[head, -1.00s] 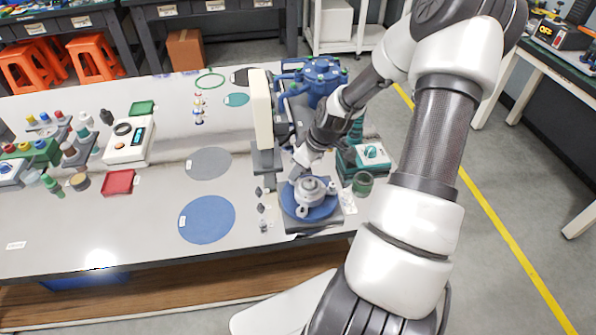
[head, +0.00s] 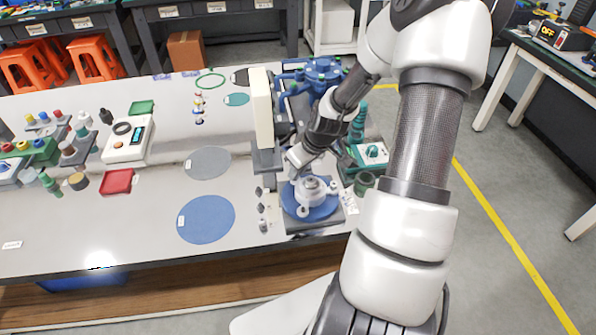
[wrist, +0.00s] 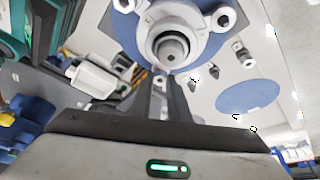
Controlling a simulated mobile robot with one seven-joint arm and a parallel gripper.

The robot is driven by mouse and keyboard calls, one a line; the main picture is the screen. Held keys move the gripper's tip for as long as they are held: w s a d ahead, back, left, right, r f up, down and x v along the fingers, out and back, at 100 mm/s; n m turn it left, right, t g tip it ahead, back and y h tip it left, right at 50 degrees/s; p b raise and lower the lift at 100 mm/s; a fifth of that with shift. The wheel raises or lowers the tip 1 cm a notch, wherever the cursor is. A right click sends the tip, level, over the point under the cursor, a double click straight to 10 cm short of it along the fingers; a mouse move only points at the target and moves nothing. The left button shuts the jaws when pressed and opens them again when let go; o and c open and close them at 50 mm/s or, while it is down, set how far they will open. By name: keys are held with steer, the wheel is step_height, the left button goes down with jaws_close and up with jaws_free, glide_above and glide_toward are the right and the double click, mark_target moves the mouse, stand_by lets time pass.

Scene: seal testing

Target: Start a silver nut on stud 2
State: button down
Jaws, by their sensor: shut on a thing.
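A grey-white flanged housing (head: 312,190) with a round central hub stands on a blue disc (head: 323,210). In the wrist view the housing (wrist: 190,45) fills the top, with rounded lugs at its rim, two of them in clear view (wrist: 223,18). I cannot read which lug carries stud 2. My gripper (wrist: 162,82) points at the near side of the hub, its two dark fingers close together. They are shut on a small silver nut, mostly hidden between the tips. In the head view the fingertips are hidden; the wrist is just behind the housing.
Several small loose parts (head: 262,208) lie left of the fixture base, also in the wrist view (wrist: 245,56). A cream upright (head: 262,105) stands close left of my arm. A teal-topped box (head: 372,152) is at right. Blue (head: 206,220) and grey discs lie left.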

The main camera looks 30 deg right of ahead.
steer(key=shift+s+a+f+m+h+b, duration=0.15)
steer(key=shift+m+h+b, duration=0.1)
steer(key=shift+m+b, duration=0.35)
steer(key=shift+s+f+m+h+b, duration=0.1)
steer(key=shift+m+h+b, duration=0.25)
steer(key=shift+m, duration=0.45)
steer(key=shift+a+m+h+b, duration=0.15)
steer(key=shift+m+h+b, duration=0.15)
steer(key=shift+m+b, duration=0.5)
steer(key=c, duration=1.6)
jaws_free()
steer(key=shift+w, duration=0.1)
steer(key=shift+r, duration=0.1)
step_height(320, 180, up, 9)
steer(key=p, duration=0.6)
steer(key=shift+w+r, duration=0.1)
